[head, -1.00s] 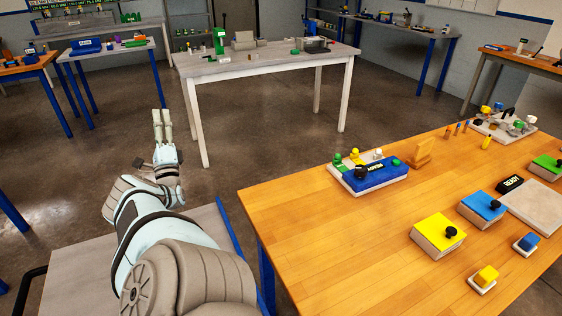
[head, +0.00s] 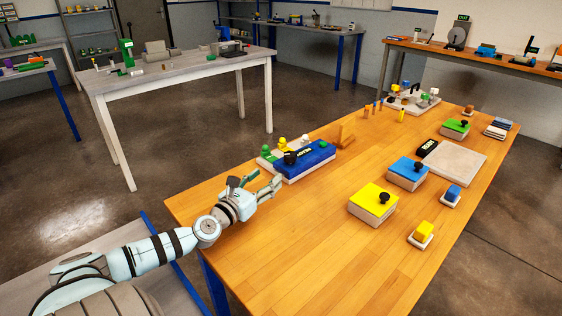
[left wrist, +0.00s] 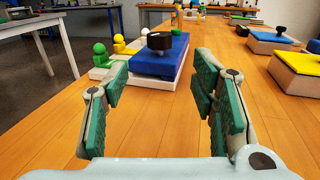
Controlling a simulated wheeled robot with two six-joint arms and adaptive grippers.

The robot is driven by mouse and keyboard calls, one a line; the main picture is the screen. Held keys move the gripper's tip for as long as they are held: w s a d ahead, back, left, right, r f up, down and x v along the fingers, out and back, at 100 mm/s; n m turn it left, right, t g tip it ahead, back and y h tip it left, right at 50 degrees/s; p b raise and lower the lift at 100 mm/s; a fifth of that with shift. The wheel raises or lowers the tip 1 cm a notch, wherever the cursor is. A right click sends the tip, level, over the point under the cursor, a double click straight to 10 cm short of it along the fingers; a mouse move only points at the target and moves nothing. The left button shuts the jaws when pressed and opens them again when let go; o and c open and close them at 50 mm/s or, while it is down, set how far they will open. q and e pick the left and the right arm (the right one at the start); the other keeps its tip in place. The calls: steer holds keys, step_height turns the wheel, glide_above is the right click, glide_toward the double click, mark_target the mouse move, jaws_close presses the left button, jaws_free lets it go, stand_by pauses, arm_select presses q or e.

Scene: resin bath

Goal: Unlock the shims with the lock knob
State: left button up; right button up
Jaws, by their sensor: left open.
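The lock knob is probably the black knob (head: 291,157) on the near end of a blue block (head: 315,160) with a dark label. In the left wrist view the knob (left wrist: 160,41) stands upright on top of the blue block (left wrist: 172,62), straight ahead between my fingers. The block sits on a pale base with green, yellow and white pegs on its left side. My left gripper (head: 257,185) is open and empty over the table's near left edge, short of the block and apart from it. Its fingers (left wrist: 160,88) have green pads. I cannot clearly make out the shims. My right gripper is not in view.
The wooden table (head: 270,240) is clear in front of the block. A wooden stand (head: 346,135) is just behind the block. A grey plate (head: 455,162) lies farther right.

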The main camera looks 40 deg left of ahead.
mark_target(287, 159)
arm_select(q)
steer(key=w, duration=0.3)
steer(key=w+a+p, duration=0.1)
steer(key=w, duration=0.1)
steer(key=shift+w+r, duration=0.15)
steer(key=shift+r, duration=0.1)
steer(key=w, duration=0.2)
steer(key=w+a+b, duration=0.1)
steer(key=w, duration=0.2)
steer(key=w+b, duration=0.1)
steer(key=w, duration=0.1)
steer(key=shift+w+a+f, duration=0.2)
steer(key=shift+w+f, duration=0.15)
steer(key=shift+w+r, duration=0.1)
steer(key=shift+w, duration=0.35)
